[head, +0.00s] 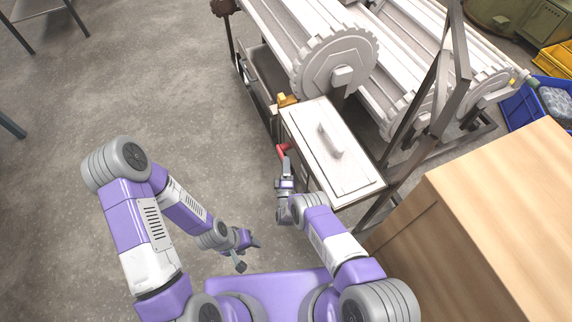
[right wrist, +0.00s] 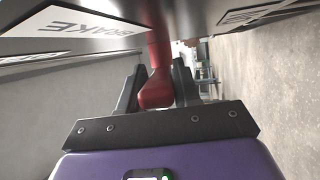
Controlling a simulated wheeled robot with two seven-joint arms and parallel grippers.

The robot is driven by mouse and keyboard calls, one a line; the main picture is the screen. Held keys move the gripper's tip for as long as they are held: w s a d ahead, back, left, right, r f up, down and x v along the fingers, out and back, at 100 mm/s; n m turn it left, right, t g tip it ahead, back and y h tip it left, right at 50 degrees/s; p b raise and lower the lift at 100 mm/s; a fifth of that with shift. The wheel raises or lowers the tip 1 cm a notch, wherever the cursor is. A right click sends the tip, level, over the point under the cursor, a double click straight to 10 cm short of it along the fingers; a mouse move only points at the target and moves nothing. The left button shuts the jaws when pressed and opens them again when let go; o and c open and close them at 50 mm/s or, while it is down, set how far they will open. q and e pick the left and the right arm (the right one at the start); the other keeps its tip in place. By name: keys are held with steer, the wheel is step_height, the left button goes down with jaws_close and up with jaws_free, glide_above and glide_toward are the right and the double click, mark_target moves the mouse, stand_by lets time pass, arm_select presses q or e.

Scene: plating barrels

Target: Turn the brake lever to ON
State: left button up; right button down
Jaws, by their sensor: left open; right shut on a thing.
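The red brake lever (head: 283,149) sticks out from the side of a white-topped metal box (head: 331,150). In the right wrist view the red lever (right wrist: 156,88) hangs between the two dark fingers, under a plate with a label reading BRAKE (right wrist: 85,29). My right gripper (head: 284,160) is shut on the lever; it also shows in the right wrist view (right wrist: 157,92). My left gripper (head: 251,254) is open and empty, low over the floor and away from the box. The lever's setting marks cannot be read clearly.
White barrels with toothed wheels (head: 335,62) stand on a frame behind the box. A wooden cabinet (head: 490,225) stands close on the right. A blue crate (head: 525,108) is at the far right.

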steer(key=c, duration=0.9)
jaws_free()
steer(key=shift+v, duration=3.75)
